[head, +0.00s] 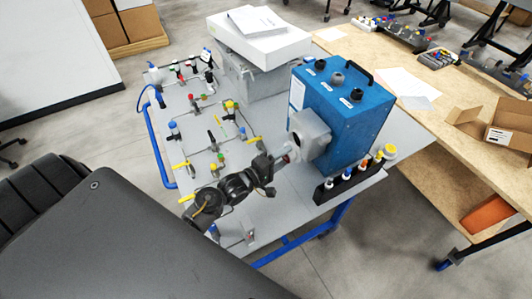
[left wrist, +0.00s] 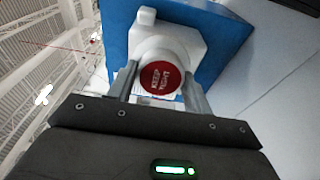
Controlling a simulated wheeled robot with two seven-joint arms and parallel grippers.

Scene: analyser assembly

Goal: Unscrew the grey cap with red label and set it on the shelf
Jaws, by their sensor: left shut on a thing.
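The cap with a round red label (left wrist: 160,77) faces the camera in the left wrist view, in front of a white-grey housing on the blue analyser box (left wrist: 232,32). My left gripper (left wrist: 160,85) is shut on the cap, one finger on each side. In the head view the blue box (head: 345,112) stands on the grey table, with its grey housing (head: 311,130) on the side toward my left gripper (head: 291,152). The cap is mostly hidden there. I cannot tell whether it is still threaded on. My right gripper is not in view.
A black rack (head: 340,188) with several coloured caps stands at the table's near right edge, close to the blue box. Valves and fittings (head: 213,140) cover the table's left part. A white-topped box (head: 258,45) stands behind. A wooden bench (head: 440,160) is at right.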

